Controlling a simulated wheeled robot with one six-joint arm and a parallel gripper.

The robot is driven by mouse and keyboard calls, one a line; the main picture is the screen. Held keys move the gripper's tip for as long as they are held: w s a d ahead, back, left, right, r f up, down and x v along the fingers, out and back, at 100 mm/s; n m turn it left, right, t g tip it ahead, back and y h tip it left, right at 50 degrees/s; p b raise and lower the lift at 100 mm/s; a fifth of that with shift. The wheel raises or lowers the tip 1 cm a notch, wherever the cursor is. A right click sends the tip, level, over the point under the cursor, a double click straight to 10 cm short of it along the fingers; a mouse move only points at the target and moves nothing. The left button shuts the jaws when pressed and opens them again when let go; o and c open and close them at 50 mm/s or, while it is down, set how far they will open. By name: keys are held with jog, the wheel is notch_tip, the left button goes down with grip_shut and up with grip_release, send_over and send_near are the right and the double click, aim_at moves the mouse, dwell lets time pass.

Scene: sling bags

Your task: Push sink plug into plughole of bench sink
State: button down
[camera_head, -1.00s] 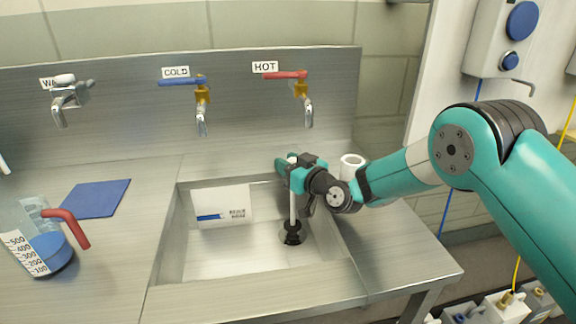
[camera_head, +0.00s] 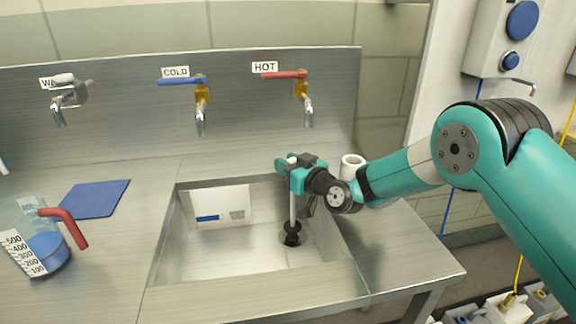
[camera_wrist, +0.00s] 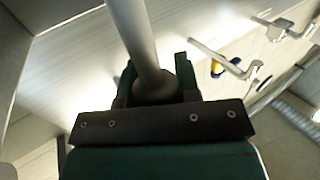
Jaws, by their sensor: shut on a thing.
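The sink plug is a black stopper (camera_head: 292,234) on an upright pale rod (camera_head: 292,207). My gripper (camera_head: 294,178) is shut on the upper part of the rod, above the basin's right half. In the wrist view the rod (camera_wrist: 133,35) runs to a dark rounded piece between the fingers of my gripper (camera_wrist: 156,80). The bench sink (camera_head: 175,245) is a square steel basin. The stopper is at the plughole (camera_head: 308,242), whose rim shows around its lower end. I cannot tell how deep it sits.
Three taps stand along the back, including cold (camera_head: 202,115) and hot (camera_head: 307,105). A measuring jug (camera_head: 40,250) with a red handle and a blue mat (camera_head: 95,198) are at left. A white cup (camera_head: 352,165) stands behind my arm.

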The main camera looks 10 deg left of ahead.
aim_at(293, 200)
jog(key=shift+f+b, duration=0.95)
jog(key=shift+b, duration=0.2)
jog(key=shift+f, duration=0.2)
